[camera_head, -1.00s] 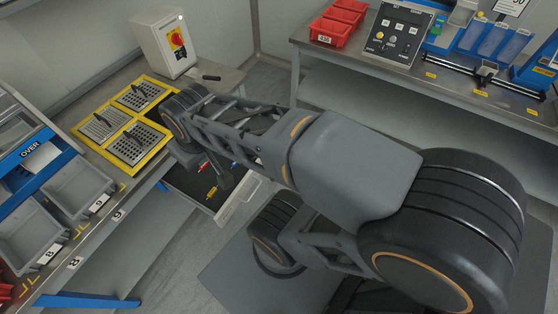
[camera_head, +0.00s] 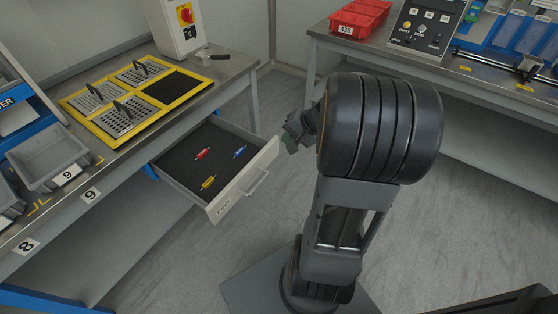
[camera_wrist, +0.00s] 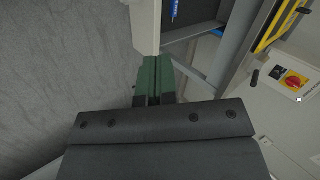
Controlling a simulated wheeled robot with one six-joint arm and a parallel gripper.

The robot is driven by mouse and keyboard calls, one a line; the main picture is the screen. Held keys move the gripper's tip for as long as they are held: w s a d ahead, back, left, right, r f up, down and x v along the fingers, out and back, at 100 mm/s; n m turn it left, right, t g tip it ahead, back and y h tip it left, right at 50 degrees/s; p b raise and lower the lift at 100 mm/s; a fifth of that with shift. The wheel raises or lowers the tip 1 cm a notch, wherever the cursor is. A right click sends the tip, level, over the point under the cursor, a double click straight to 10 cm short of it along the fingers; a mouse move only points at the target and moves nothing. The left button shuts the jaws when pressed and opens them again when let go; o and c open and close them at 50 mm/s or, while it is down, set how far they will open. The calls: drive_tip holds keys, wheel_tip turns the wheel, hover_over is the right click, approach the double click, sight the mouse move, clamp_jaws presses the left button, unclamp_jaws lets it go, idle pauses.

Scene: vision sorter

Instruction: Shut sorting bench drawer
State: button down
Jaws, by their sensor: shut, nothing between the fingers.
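The sorting bench drawer (camera_head: 178,172) is pulled out from under the bench. Its pale front panel (camera_head: 240,182) with a bar handle (camera_head: 257,182) faces right. A red part (camera_head: 203,153), a blue part (camera_head: 239,152) and a yellow part (camera_head: 208,182) lie on its dark floor. My gripper (camera_head: 292,136) is off the drawer's far right corner, partly hidden by my arm. In the wrist view its green fingers (camera_wrist: 154,78) are shut with nothing between them. The pale drawer front (camera_wrist: 145,25) shows just beyond the fingertips; I cannot tell whether they touch it.
A yellow-framed tray (camera_head: 98,128) and a white box with a red switch (camera_head: 184,20) stand on the bench above. Grey bins (camera_head: 48,158) are at left. A second bench with red bins (camera_head: 357,20) is at the back right. Floor before the drawer is clear.

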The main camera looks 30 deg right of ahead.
drive_tip(key=d+f+m+t+b, duration=0.2)
drive_tip(key=d+f+m+b, duration=0.15)
drive_tip(key=d+f, duration=0.35)
drive_tip(key=b, duration=0.4)
approach(273, 145)
drive_tip(key=shift+h, duration=0.4)
drive_tip(key=shift+a+x, duration=0.2)
drive_tip(key=shift+x, duration=1.45)
drive_tip(key=shift+a+x, duration=0.15)
drive_tip(key=shift+x, duration=1.45)
drive_tip(key=shift+r, duration=0.1)
